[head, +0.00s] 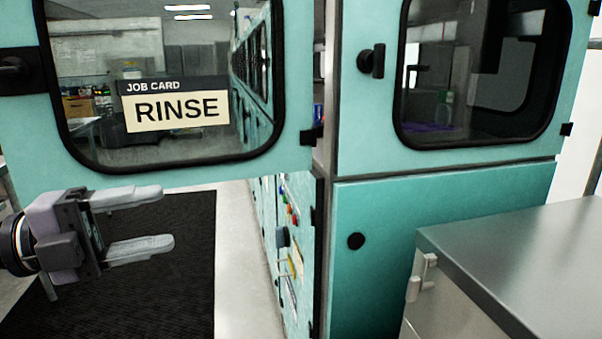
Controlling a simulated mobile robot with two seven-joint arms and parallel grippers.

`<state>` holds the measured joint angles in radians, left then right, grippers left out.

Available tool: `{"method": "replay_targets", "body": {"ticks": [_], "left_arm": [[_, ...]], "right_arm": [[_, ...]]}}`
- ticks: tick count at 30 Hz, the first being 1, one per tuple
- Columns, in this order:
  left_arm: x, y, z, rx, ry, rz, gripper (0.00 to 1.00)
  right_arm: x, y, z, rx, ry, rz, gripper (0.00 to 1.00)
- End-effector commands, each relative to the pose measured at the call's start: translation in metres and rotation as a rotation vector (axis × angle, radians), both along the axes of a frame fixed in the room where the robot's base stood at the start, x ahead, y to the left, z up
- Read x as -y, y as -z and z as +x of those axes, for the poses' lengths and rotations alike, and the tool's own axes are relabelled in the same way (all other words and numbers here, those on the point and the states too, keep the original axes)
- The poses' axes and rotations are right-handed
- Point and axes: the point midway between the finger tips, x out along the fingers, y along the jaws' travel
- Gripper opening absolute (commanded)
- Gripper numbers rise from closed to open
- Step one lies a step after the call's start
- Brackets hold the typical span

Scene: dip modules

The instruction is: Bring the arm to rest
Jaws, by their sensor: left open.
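My left gripper (168,218) is at the lower left in the head view. Its two grey fingers point right and are spread apart, with nothing between them. It is in front of the dark floor mat and below the teal door with the window. My right gripper is not in view.
A teal door (300,100) with a window bears a job card (176,108) reading "RINSE". To its right stands a teal cabinet (450,230) with a windowed upper door. A metal-topped counter (530,250) is at the lower right. A black mat (170,290) covers the floor at left.

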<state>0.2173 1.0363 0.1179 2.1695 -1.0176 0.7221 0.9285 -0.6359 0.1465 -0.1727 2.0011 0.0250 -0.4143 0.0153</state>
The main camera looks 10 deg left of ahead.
Motion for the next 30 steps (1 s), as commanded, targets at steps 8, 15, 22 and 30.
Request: {"method": "replay_targets", "body": {"ticks": [8,15,22,30], "left_arm": [[-0.024,0.096,0.04,-0.327,-0.285,-0.683,0.58],[-0.03,0.266,0.008,-0.804,-0.761,-0.955,0.58],[0.007,0.379,-0.074,-1.218,-1.042,-0.97,0.58],[0.031,0.413,-0.115,-1.392,-1.119,-0.947,0.58]], "right_arm": [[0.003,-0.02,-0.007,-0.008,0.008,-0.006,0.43],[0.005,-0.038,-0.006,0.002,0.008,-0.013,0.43],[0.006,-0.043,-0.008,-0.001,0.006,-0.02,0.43],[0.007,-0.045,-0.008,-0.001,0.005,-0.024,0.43]]}}
